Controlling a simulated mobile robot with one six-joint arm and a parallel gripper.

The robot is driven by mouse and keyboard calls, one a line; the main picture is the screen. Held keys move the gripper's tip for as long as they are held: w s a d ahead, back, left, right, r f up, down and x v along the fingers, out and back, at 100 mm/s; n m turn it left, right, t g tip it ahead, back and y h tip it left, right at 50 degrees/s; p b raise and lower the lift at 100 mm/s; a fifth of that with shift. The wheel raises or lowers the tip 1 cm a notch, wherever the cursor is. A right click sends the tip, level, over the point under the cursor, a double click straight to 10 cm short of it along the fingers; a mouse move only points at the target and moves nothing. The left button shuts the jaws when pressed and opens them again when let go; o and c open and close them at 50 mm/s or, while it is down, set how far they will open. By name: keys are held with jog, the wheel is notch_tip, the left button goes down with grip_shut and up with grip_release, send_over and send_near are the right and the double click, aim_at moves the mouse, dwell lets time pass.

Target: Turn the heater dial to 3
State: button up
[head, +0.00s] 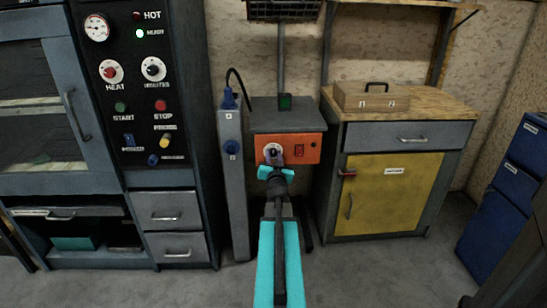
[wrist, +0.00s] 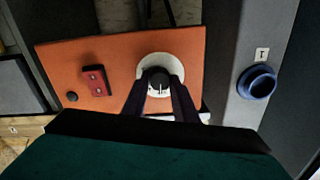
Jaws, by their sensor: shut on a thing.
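The heater (head: 287,113) is a dark grey box with an orange front panel (head: 308,141). Its dial (head: 273,149) has a white round face and a dark knob, at the left of the panel. In the wrist view the panel (wrist: 70,55) appears turned over, with the dial's white plate (wrist: 171,60) at its right. My gripper (head: 274,161) reaches straight to the dial. In the wrist view its two dark fingers (wrist: 159,84) are closed around the knob. A white mark shows on the knob between them. The numbers around the dial are hidden or too small to read.
A red switch (head: 299,149) sits right of the dial. A grey post with a blue knob (head: 231,147) stands close at the left. A control cabinet (head: 150,90) is further left; a wooden-topped cabinet with a yellow door (head: 385,195) is at the right.

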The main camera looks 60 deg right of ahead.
jog(key=shift+p, duration=0.35)
jog(key=m+p, duration=0.2)
jog(key=shift+s+r+p, duration=0.1)
jog(key=shift+r+p, duration=0.05)
jog(key=shift+p, duration=0.25)
jog(key=m+p, duration=0.2)
jog(key=shift+m, duration=0.3)
jog(key=m+p, duration=0.4)
jog(key=m, duration=0.2)
jog(key=m+p, duration=0.1)
jog(key=m, duration=0.2)
jog(key=m+p, duration=0.1)
jog(key=m, duration=0.2)
jog(key=shift+f+m, duration=0.2)
jog(key=shift+m, duration=0.1)
jog(key=m+p, duration=0.2)
jog(key=m, duration=0.4)
jog(key=shift+m, duration=0.3)
jog(key=o, duration=1.1)
